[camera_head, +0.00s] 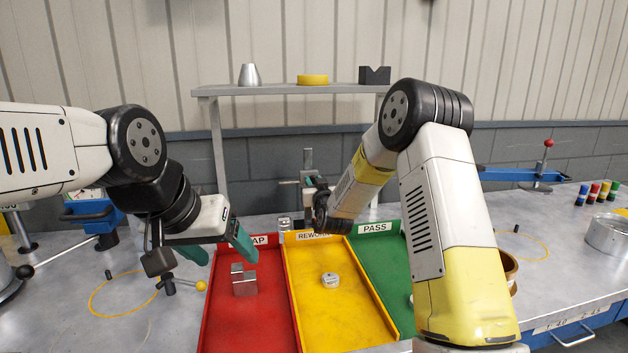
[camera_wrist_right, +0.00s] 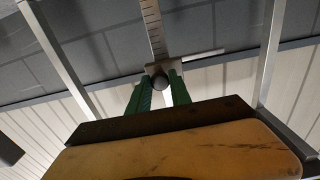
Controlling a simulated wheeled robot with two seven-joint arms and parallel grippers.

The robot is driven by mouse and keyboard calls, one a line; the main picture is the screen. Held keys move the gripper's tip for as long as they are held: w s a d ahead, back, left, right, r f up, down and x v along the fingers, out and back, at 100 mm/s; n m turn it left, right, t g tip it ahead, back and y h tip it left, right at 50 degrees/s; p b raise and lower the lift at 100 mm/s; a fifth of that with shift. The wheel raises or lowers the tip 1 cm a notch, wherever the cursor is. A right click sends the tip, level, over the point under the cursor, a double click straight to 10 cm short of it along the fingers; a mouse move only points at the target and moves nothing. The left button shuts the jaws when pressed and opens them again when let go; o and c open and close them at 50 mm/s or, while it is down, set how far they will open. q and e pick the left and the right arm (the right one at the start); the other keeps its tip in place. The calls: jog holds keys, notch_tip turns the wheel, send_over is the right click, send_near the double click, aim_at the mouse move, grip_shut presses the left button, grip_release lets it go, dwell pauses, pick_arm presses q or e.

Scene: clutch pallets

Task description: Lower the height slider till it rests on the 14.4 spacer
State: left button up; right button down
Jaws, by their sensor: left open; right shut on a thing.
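The height gauge stands behind the trays, its grey column (camera_head: 308,160) partly hidden by my right arm. In the right wrist view its ruled scale (camera_wrist_right: 152,25) runs up from the slider (camera_wrist_right: 185,64). My right gripper (camera_wrist_right: 159,88) has its green fingers shut on the slider's dark round knob (camera_wrist_right: 160,82). A small silver cylinder (camera_head: 284,224), perhaps the spacer, is left of the gauge; no 14.4 marking is legible. Slider-to-spacer contact cannot be seen. My left gripper (camera_head: 222,250) is open and empty over the red tray's left edge.
The red tray (camera_head: 225,325) holds a notched metal block (camera_head: 243,280). The yellow tray (camera_head: 345,325) holds a small silver disc (camera_head: 330,280). The green tray (camera_head: 385,255) is partly behind my right arm. A shelf (camera_head: 285,89) spans behind. A blue clamp (camera_head: 520,176) stands right.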

notch_tip(320, 180, down, 8)
jog(key=shift+f, duration=0.2)
jog(key=c, duration=1.2)
grip_release()
jog(key=shift+o, duration=0.2)
jog(key=shift+s, duration=0.1)
jog(key=s+d, duration=0.1)
jog(key=s, duration=0.6)
jog(key=shift+s+d, duration=0.25)
jog(key=shift+d, duration=0.05)
